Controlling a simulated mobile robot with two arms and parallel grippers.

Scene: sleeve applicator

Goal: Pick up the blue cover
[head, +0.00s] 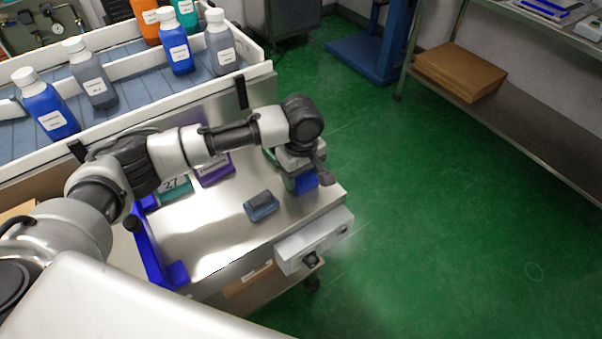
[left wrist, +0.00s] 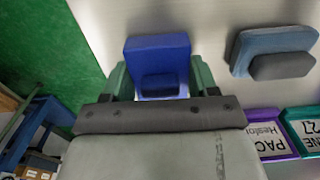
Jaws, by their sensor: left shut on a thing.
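The blue cover (head: 306,183) is at the far right corner of the metal table. In the left wrist view the cover (left wrist: 157,52) is a bright blue block with a darker raised grip, between the green fingers of my left gripper (left wrist: 160,78). My left gripper (head: 297,181) points down and is shut on the cover. The cover is at or close to the tabletop; I cannot tell if it touches. A grey-blue cover with a dark grip (head: 262,205) lies apart from it, and also shows in the left wrist view (left wrist: 272,50). My right gripper is not in view.
Purple (head: 214,172) and teal (head: 174,190) labelled boxes sit on the table under my left arm. A blue bracket (head: 152,250) stands at the left edge. A white-walled conveyor (head: 255,82) with several bottles runs behind. The front middle of the tabletop is clear.

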